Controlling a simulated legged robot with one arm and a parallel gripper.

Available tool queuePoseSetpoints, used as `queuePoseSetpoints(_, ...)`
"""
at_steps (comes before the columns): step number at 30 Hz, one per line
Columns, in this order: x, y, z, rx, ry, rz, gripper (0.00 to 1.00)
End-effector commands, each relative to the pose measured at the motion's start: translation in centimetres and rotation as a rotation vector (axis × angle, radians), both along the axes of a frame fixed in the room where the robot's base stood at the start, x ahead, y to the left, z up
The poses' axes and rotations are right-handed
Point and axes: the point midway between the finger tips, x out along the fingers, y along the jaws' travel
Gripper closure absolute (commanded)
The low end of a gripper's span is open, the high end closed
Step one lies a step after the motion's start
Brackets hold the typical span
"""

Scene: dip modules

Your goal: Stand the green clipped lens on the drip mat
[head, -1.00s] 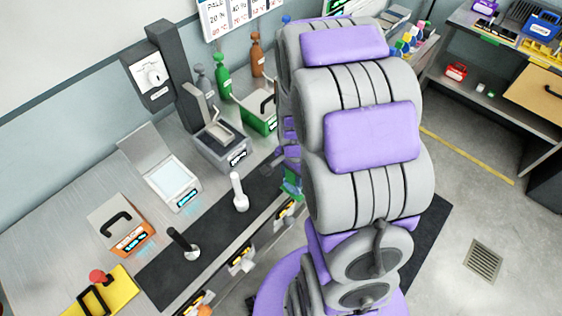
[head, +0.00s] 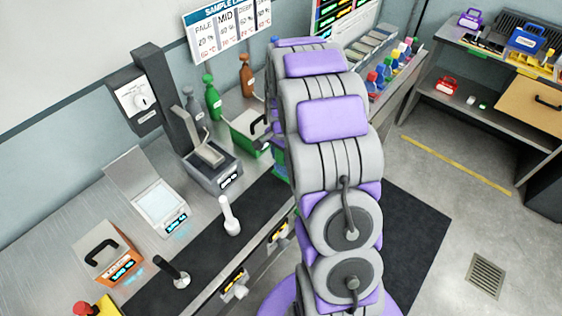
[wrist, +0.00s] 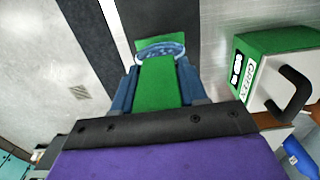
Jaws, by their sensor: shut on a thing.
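My gripper (wrist: 158,86) is shut on the green clipped lens (wrist: 157,85) in the wrist view. The lens shows a green clip body between the dark blue fingers and a round bluish rim at its far end. A long black mat (head: 253,203), which I take as the drip mat, runs along the bench front in the head view. It also shows beyond the lens in the wrist view (wrist: 165,13). The lens appears over this strip; I cannot tell its height or any contact.
A green box with a black handle (wrist: 248,65) stands right of my gripper.

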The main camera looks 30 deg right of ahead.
Motion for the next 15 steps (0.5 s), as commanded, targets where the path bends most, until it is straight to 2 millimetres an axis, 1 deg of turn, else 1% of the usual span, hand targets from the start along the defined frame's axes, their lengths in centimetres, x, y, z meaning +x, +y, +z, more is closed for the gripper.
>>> queuePoseSetpoints(4,0.6,0.0,-0.1,-0.002,0.0,0.001,1.0)
queuePoseSetpoints(10,0.6,0.3,-3.1,-0.005,0.001,0.002,1.0)
queuePoseSetpoints(12,0.6,0.2,-3.6,-0.004,0.001,0.002,1.0)
queuePoseSetpoints(15,0.6,0.0,-3.6,-0.002,-0.002,0.001,1.0)
